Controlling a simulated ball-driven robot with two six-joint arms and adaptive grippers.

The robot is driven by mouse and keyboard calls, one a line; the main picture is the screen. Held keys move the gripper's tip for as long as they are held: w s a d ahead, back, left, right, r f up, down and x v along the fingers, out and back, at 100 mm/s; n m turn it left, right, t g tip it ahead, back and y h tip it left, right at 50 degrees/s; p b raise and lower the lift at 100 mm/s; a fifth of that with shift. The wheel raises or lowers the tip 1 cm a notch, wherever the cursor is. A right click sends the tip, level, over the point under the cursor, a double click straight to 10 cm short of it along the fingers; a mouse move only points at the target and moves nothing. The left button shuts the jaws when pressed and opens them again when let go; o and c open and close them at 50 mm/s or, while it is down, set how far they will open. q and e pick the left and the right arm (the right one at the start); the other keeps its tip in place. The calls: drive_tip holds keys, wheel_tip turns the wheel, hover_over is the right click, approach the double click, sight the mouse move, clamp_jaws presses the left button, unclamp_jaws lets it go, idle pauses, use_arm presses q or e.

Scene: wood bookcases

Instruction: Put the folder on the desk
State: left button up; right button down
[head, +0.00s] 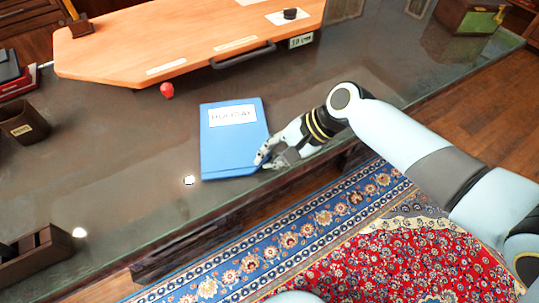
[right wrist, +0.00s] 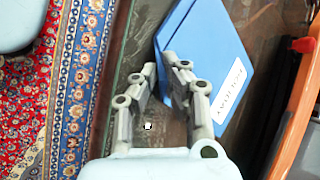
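The blue folder (head: 232,150), with a white label, lies on the dark glossy desk (head: 130,150), close to its front edge. My right gripper (head: 264,164) is at the folder's lower right corner in the head view. In the right wrist view, the gripper's fingertips (right wrist: 161,63) are slightly apart, with the near part of the folder (right wrist: 200,40) between and beyond them. One finger overlaps the blue cover. Whether the fingers touch the folder is hard to tell. My left gripper is not in view.
A raised wooden top (head: 140,45) with a dark handle stands behind the folder. A red ball-like knob (head: 167,90) is near its front. A brown cup (head: 25,122) and a dark tray (head: 38,255) are at left. The desk left of the folder is mostly clear.

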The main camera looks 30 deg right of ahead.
drive_tip(key=shift+f, duration=0.1)
drive_tip(key=c, duration=1.8)
unclamp_jaws()
drive_tip(key=shift+o, duration=0.2)
drive_tip(key=shift+r, duration=0.2)
drive_tip(key=p+v, duration=0.1)
drive_tip(key=v, duration=1.1)
drive_tip(key=shift+f, duration=0.1)
